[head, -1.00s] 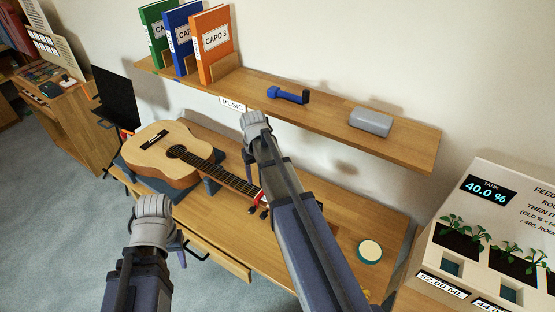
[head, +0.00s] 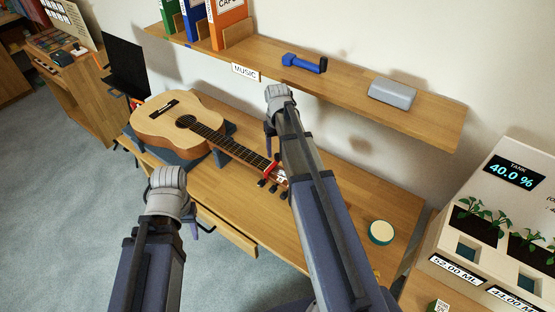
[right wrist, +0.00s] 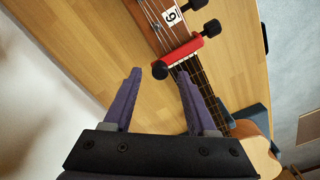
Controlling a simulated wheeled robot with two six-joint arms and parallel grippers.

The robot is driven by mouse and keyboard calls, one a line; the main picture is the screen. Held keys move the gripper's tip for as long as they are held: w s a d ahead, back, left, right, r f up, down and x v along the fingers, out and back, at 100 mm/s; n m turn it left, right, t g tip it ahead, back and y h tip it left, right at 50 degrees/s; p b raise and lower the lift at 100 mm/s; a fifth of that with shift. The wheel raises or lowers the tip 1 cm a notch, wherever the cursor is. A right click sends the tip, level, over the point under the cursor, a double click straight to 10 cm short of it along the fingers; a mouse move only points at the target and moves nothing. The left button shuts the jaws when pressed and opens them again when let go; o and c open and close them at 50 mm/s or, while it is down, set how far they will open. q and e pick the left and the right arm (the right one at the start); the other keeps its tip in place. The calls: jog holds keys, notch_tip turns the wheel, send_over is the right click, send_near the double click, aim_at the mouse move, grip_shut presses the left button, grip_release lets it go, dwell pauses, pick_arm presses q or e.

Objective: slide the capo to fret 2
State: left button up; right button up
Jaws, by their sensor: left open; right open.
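The acoustic guitar (head: 165,128) lies on the desk, its neck running toward the lower right. The red capo (head: 271,169) sits across the neck near the headstock. In the right wrist view the capo (right wrist: 184,50) crosses the strings just beyond my fingers. My right gripper (right wrist: 159,74) is open and empty; one finger reaches over the strings below the capo, the other is over bare wood. In the head view it hangs behind its wrist, beside the neck. My left gripper (head: 196,225) is open, its fingers mostly hidden by the wrist, in front of the desk's near edge.
A shelf (head: 345,98) above the desk carries binders, a blue dumbbell (head: 304,64) and a grey case (head: 392,93). A round tin (head: 381,232) stands on the desk's right part. A planter box (head: 490,240) is at far right. A drawer (head: 228,232) sticks out at the front.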

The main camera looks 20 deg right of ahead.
notch_tip(320, 180, down, 2)
jog(key=shift+f+b, duration=0.2)
jog(key=shift+b, duration=0.55)
grip_shut()
dwell(0.9)
